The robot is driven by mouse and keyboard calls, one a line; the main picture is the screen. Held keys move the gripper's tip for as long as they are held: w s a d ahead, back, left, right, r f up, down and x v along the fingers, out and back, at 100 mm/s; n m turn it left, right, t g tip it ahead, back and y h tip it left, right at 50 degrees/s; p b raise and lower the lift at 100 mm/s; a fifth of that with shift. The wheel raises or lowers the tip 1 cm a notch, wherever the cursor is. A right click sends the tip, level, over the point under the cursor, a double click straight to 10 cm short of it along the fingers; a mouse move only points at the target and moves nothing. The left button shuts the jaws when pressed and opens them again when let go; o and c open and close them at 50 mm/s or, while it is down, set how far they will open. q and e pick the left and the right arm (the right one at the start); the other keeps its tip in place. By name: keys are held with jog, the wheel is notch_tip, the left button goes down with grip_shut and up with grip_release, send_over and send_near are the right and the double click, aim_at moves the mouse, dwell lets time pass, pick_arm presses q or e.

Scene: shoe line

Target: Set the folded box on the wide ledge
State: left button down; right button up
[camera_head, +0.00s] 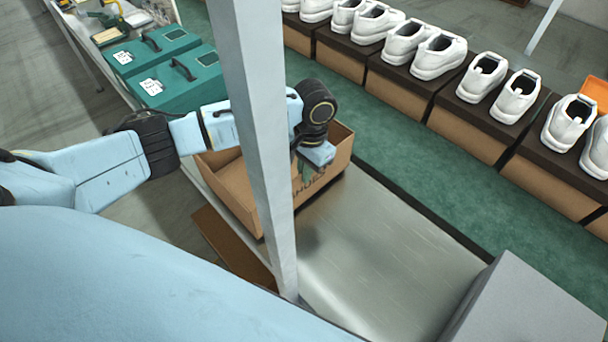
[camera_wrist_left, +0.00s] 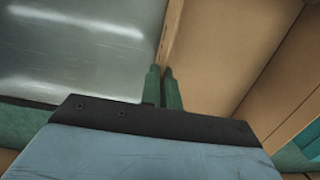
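The folded box (camera_head: 234,188) is an open cardboard box with dark lettering on its near right wall. It sits at the far left part of the grey metal ledge (camera_head: 385,250), partly hidden by an upright post. My left gripper (camera_head: 304,170) reaches down over the box's right wall. In the left wrist view its two green fingertips (camera_wrist_left: 163,82) are close together, with the thin box wall (camera_wrist_left: 170,32) running between them. The box interior (camera_wrist_left: 235,45) lies to the right there and the shiny ledge (camera_wrist_left: 80,45) to the left. My right gripper is not in view.
A grey post (camera_head: 262,150) stands in front of the box and my left arm. A grey block (camera_head: 530,305) stands at the ledge's right end. White shoes (camera_head: 440,55) on boxes line the green surface behind. Teal cases (camera_head: 185,80) lie upper left. The ledge's middle is clear.

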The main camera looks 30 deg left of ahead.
pick_arm(q)
jog(key=shift+f, duration=0.95)
jog(key=c, duration=1.6)
grip_release()
jog(key=shift+c, duration=0.2)
jog(key=r, duration=0.4)
jog(key=w+r, duration=0.1)
jog(key=r, duration=0.3)
jog(key=r+p, duration=0.1)
jog(key=r, duration=0.3)
jog(key=shift+w+d, duration=0.2)
jog(key=shift+d, duration=0.05)
